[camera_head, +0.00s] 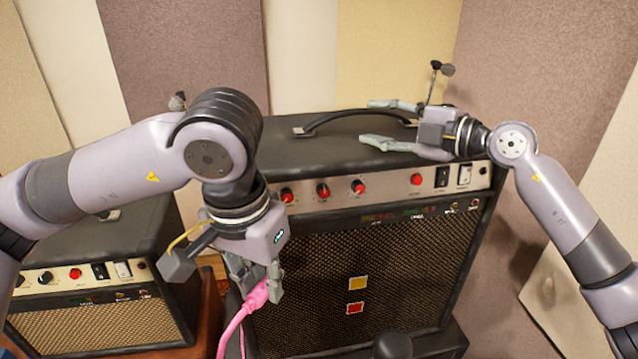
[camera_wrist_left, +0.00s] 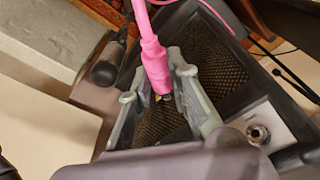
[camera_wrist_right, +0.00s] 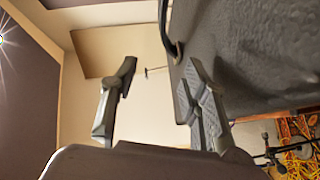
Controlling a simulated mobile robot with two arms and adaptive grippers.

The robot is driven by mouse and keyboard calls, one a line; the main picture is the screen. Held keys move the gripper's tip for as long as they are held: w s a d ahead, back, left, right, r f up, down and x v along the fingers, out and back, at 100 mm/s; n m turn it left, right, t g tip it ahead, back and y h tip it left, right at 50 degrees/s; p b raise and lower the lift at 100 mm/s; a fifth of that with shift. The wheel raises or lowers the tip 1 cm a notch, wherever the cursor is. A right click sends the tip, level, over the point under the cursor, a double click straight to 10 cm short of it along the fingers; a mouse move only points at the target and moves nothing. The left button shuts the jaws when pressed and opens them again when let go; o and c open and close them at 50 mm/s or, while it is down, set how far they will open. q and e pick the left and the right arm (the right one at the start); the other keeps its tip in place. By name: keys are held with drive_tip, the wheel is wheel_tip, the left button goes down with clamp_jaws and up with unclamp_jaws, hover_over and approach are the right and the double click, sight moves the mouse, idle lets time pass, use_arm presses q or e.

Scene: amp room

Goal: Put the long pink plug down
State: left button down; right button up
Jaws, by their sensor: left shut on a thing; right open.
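The long pink plug (camera_head: 257,296) is between the fingers of my left gripper (camera_head: 258,283), in front of the large amp's left front edge. In the left wrist view the plug (camera_wrist_left: 154,62) lies between the two fingers, its metal tip pointing toward the gripper's palm. My left gripper (camera_wrist_left: 160,92) is shut on it. A pink cable hangs down from the plug in the head view. My right gripper (camera_head: 375,122) is open and empty at the large amp's top, near its handle. In the right wrist view the fingers (camera_wrist_right: 155,90) are wide apart with nothing between them.
The large amp (camera_head: 400,270) has red knobs and switches on its panel, and yellow and red squares on its grille. A black handle (camera_head: 350,118) arches over its top. A smaller amp (camera_head: 90,325) stands at the left. Padded wall panels are behind.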

use_arm(q)
drive_tip(key=shift+d, duration=0.1)
use_arm(e)
drive_tip(key=s+a+g, duration=0.1)
drive_tip(key=a, duration=0.1)
drive_tip(key=s+a+n+g, duration=0.1)
drive_tip(key=s+a+g, duration=0.1)
drive_tip(key=s+a+n+g, duration=0.1)
drive_tip(key=a+g, duration=0.1)
drive_tip(key=a, duration=0.1)
drive_tip(key=shift+s+r+h, duration=0.3)
drive_tip(key=shift+r+h, duration=0.05)
drive_tip(key=shift+h, duration=0.05)
use_arm(q)
drive_tip(key=shift+s, duration=0.1)
use_arm(e)
drive_tip(key=s+a+f+n+g+h, duration=0.1)
drive_tip(key=s+a+n+g+h, duration=0.2)
drive_tip(key=s+g+h, duration=0.85)
drive_tip(key=s+a+f+t+y, duration=0.2)
drive_tip(key=s+f, duration=0.5)
drive_tip(key=f, duration=0.4)
drive_tip(key=shift+a+f+t, duration=0.2)
drive_tip(key=shift+a+t, duration=0.5)
drive_tip(key=shift+t, duration=0.25)
drive_tip(key=shift+c, duration=0.2)
clamp_jaws()
